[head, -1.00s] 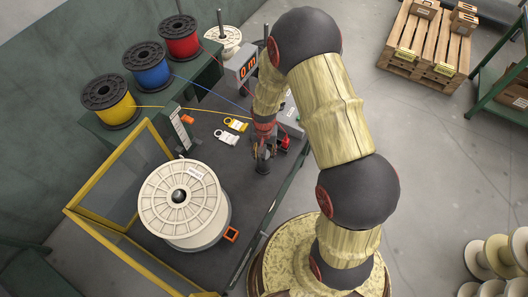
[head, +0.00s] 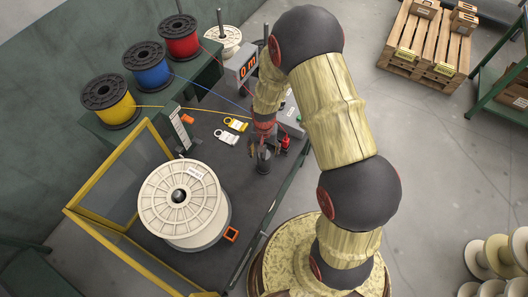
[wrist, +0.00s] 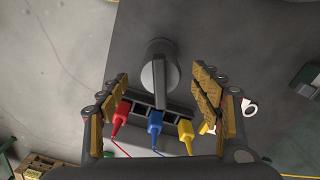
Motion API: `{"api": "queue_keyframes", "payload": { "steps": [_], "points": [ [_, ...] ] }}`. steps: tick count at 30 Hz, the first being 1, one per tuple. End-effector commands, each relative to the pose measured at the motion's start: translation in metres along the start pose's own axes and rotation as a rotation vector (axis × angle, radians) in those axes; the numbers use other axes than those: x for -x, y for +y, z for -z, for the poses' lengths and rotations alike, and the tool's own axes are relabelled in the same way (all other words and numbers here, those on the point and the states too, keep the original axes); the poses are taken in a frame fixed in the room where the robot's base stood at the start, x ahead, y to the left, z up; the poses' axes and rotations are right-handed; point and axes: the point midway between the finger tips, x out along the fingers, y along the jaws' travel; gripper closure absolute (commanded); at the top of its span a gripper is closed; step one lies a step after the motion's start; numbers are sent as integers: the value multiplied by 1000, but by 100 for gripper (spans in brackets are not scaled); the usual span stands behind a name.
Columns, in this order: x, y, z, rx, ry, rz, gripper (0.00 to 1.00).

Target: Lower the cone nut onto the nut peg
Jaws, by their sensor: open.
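Between the fingers is a grey round piece (wrist: 158,52) with a narrow upright grey post (wrist: 160,88). These look like the cone nut and the nut peg, but I cannot clearly tell where one ends and the other begins. In the head view my gripper (head: 262,138) is small, above a dark upright piece (head: 263,157) near the right edge of the dark bench (head: 235,185). The fingers partly hide it.
A large cream spool (head: 165,207) stands left of the gripper, beside a yellow-framed guard (head: 110,175). Red (wrist: 122,112), blue (wrist: 155,120) and yellow (wrist: 186,130) plugs sit close to the fingers. Yellow and white tags (head: 227,136) lie on the bench. Wired spools stand behind.

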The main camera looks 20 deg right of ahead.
Motion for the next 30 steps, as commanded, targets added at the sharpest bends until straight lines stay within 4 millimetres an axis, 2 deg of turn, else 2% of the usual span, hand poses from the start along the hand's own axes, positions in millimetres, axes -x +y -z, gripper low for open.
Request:
{"api": "queue_keyframes", "payload": {
  "steps": [9, 15, 21, 30],
  "points": [
    [61, -1, 2, 0, 6, 3, 35],
    [95, -1, 2, 0, 5, 2, 35],
    [111, 0, 0, 0, 2, 1, 35],
    [113, 0, 0, 0, 1, 0, 35]
  ]
}}
